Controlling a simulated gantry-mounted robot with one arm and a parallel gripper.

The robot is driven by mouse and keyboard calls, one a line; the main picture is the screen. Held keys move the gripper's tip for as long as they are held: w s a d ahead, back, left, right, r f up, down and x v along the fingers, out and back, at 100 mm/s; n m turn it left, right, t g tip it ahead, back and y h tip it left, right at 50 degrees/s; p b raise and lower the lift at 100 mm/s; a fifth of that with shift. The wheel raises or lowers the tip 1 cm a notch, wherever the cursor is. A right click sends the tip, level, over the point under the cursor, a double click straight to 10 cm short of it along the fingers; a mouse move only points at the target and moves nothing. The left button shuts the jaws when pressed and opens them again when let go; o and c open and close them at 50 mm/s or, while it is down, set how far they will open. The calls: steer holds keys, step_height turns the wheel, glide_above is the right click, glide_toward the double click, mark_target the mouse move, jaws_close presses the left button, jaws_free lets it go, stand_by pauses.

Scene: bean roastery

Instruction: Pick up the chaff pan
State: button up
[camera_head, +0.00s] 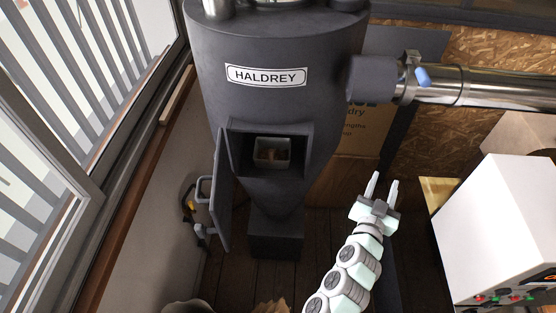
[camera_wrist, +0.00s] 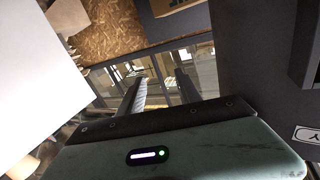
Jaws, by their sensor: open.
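The chaff pan (camera_head: 271,152) is a small pale square pan inside the opening low on the dark grey HALDREY chaff collector (camera_head: 218,75). Something brownish shows inside the pan. The collector's door (camera_head: 222,195) hangs open to the left of the opening. My gripper (camera_head: 384,178) is open and empty, to the right of the pan and slightly lower in the picture, apart from the collector. Its two fingers (camera_wrist: 160,82) also show in the wrist view with nothing between them. The pan does not show in the wrist view.
A white machine (camera_head: 495,225) stands at the right. Windows (camera_head: 75,110) line the left. A cardboard box (camera_head: 356,130) is behind the collector. Sacks (camera_head: 190,306) show at the bottom edge.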

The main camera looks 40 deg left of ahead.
steer(key=a+n+g+y, duration=0.2)
steer(key=a+y, duration=0.1)
steer(key=a, duration=0.3)
steer(key=n+g+y+b, duration=0.3)
steer(key=n+g+y, duration=0.2)
steer(key=n+g, duration=0.6)
glide_toward(272, 160)
steer(key=shift+p+x, duration=1.75)
steer(key=shift+x, duration=2.6)
jaws_close()
